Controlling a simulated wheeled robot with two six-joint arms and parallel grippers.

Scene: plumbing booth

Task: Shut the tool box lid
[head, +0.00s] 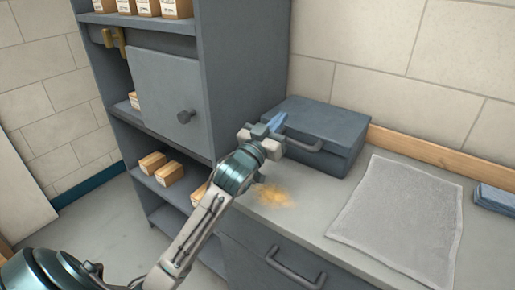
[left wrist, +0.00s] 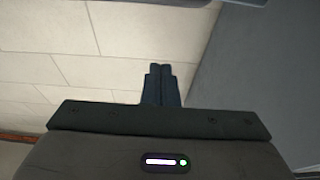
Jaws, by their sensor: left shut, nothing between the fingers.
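The tool box (head: 340,160) is a grey-blue case on the counter, against the cabinet's right side. Its lid (head: 325,122) lies down flat on the body, and a handle (head: 305,144) is on its front. My left gripper (head: 280,122) is at the lid's front left edge, with its blue fingers together and empty. I cannot tell whether the fingers touch the lid. In the left wrist view the shut fingers (left wrist: 162,85) point toward the wall, and the tool box cannot be made out there. My right gripper is not in view.
A tall grey cabinet (head: 245,70) with small boxes (head: 153,163) on its shelves stands left of the tool box. A pale mat (head: 400,215) lies on the counter at right, beside blue folded cloths (head: 495,198). A yellowish patch (head: 275,195) marks the counter. A drawer handle (head: 295,268) sticks out below.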

